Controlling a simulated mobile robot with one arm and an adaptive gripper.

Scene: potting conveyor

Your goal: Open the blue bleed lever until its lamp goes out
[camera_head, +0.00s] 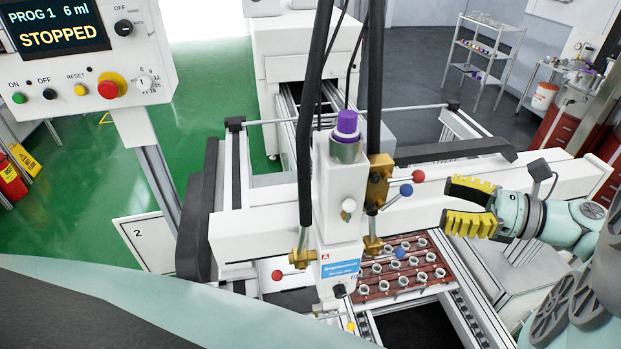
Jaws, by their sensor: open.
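A lever with a blue ball end (406,190) sticks out to the right of the upper brass block (379,180) on the white dispensing head (341,195). A second blue ball (400,254) shows lower, beside the lower right brass fitting (373,246). I cannot tell from the picture which one is the bleed lever. No lamp can be clearly made out. My gripper (451,205), with yellow ribbed fingers, is open and empty. It points left, a short way to the right of the upper blue ball and apart from it.
Red ball levers stand close by, one (418,176) just above the upper blue ball and one (277,275) at lower left. Black hoses run up from the head. A tray (440,268) of several white cups lies below. The control panel display (55,27) reads STOPPED.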

